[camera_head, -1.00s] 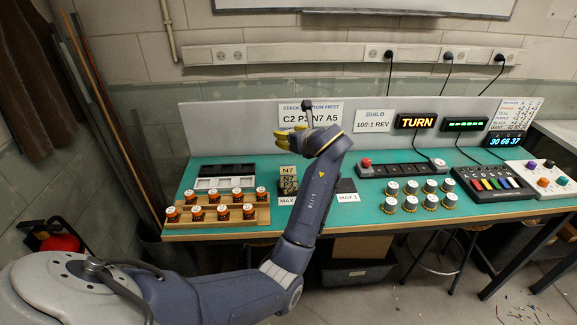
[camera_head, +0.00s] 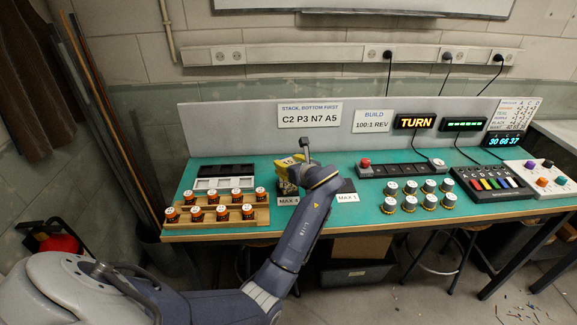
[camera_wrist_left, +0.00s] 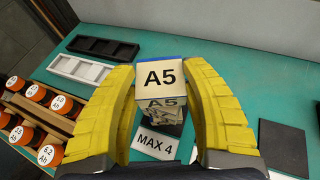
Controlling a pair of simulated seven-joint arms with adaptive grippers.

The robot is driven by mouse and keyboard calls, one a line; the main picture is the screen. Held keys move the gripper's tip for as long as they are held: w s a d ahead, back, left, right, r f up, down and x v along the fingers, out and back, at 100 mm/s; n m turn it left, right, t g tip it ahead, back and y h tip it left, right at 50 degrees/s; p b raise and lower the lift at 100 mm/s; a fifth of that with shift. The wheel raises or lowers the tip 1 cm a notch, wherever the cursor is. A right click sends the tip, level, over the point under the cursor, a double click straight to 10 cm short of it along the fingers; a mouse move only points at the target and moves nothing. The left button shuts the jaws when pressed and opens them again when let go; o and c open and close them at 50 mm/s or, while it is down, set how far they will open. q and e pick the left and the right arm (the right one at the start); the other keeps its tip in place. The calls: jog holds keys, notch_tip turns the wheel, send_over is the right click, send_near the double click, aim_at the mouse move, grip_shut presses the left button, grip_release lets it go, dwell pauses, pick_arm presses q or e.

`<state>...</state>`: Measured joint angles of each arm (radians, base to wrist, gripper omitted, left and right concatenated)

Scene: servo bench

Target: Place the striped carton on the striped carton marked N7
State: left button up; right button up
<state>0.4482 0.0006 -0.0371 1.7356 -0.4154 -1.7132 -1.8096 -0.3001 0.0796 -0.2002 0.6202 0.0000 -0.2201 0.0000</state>
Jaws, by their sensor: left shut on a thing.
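The carton marked A5 (camera_wrist_left: 160,76) is between the yellow fingers of my left gripper (camera_wrist_left: 162,85) in the wrist view; its top faces the camera. The gripper is shut on it. In the head view my left gripper (camera_head: 292,168) is low over the stack spot at the bench's left part. Below the A5 carton, the stack of cartons (camera_wrist_left: 168,119) shows only partly in the wrist view. The N7 mark is hidden now. I cannot tell whether the A5 carton touches the stack. My right gripper is not in view.
The MAX 4 label (camera_wrist_left: 156,142) lies in front of the stack. A dark pad (camera_wrist_left: 283,146) is to the right. A wooden rack (camera_head: 222,213) of orange-and-black cells stands left, with black and white trays (camera_head: 211,184) behind. A sign (camera_head: 309,115) reads C2 P3 N7 A5.

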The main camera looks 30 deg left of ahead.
pick_arm(q)
jog(key=shift+f, duration=0.2)
jog(key=shift+f, duration=0.1)
jog(key=o, duration=1.1)
jog(key=shift+o, duration=0.2)
jog(key=shift+d, duration=0.15)
jog(key=v, duration=1.2)
